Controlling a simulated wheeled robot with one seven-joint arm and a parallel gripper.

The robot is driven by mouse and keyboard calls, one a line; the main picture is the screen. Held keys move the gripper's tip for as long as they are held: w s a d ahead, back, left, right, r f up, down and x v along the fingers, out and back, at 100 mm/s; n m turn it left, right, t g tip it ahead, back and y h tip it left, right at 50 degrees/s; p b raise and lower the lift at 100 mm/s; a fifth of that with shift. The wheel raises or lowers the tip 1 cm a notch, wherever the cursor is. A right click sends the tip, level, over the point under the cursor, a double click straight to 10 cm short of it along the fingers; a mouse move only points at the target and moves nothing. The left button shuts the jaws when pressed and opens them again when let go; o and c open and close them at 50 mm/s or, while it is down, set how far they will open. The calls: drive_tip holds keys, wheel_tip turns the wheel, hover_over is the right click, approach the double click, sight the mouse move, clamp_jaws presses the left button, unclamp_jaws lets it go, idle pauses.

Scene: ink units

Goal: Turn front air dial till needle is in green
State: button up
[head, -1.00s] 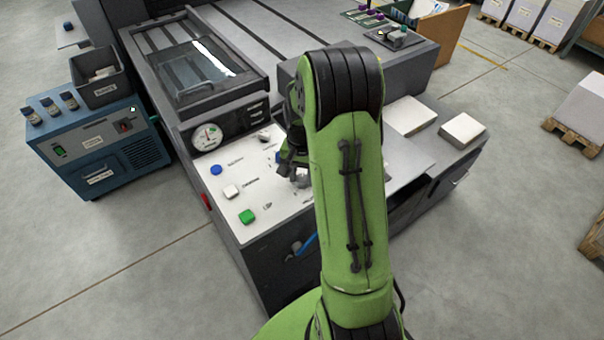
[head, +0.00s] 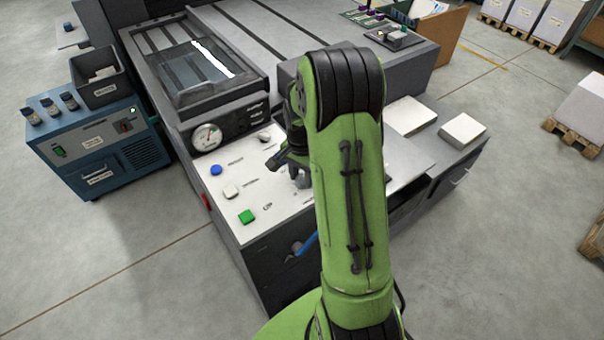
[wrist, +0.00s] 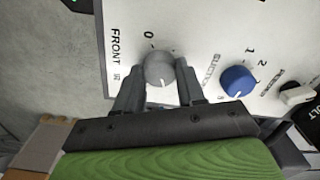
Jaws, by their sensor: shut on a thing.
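The front air dial (wrist: 160,68) is a grey round knob with a white pointer mark, beside the "FRONT" lettering on the white panel. My gripper (wrist: 159,80) is shut on it, one finger on each side. In the head view my gripper (head: 290,160) is over the panel, partly hidden behind my green arm. The round pressure gauge (head: 207,137) has a white face with coloured marks at the panel's back left. Its needle is too small to place surely against the green.
A blue suction dial (wrist: 238,80) sits close to the right of my gripper in the wrist view. A blue button (head: 216,170), a white button (head: 231,192) and a green button (head: 247,217) line the panel's left side. A blue cabinet (head: 100,150) stands at left.

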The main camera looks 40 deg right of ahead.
sight(302, 178)
drive_tip(key=o, duration=1)
drive_tip(key=shift+o, duration=0.2)
drive_tip(key=shift+r, duration=0.1)
wheel_tip(302, 178, up, 16)
drive_tip(key=p, duration=0.3)
drive_tip(key=shift+f, duration=0.2)
idle(1.3)
